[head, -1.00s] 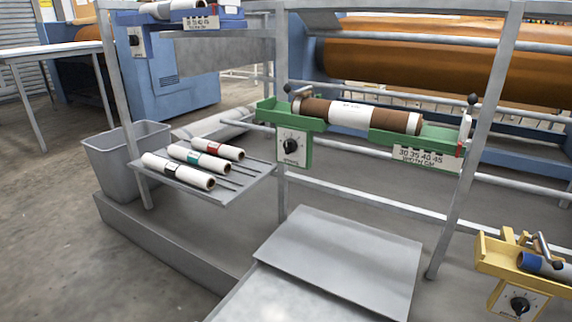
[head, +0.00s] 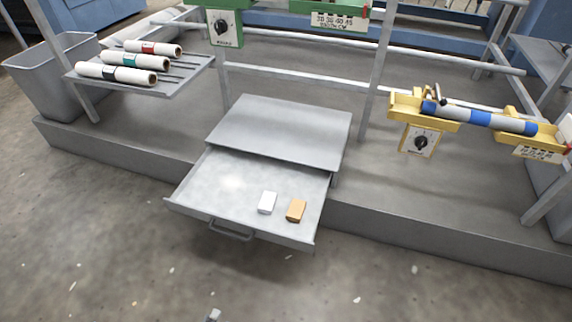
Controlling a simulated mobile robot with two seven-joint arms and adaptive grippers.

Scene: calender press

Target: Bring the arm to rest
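Neither of my arms nor grippers can be made out in the head view. A small grey piece (head: 213,315) shows at the bottom edge; I cannot tell what it is. An open metal drawer (head: 200,195) sticks out below a grey cabinet top (head: 280,128). In the drawer lie a white block (head: 267,202) and an orange-tan block (head: 296,210), side by side and apart.
A yellow cradle (head: 425,115) at right holds a white and blue roller (head: 480,119). A green cradle (head: 325,7) is cut off at the top. Rolls (head: 131,60) lie on a rack at left beside a grey bin (head: 55,80). The floor (head: 120,240) in front is mostly clear.

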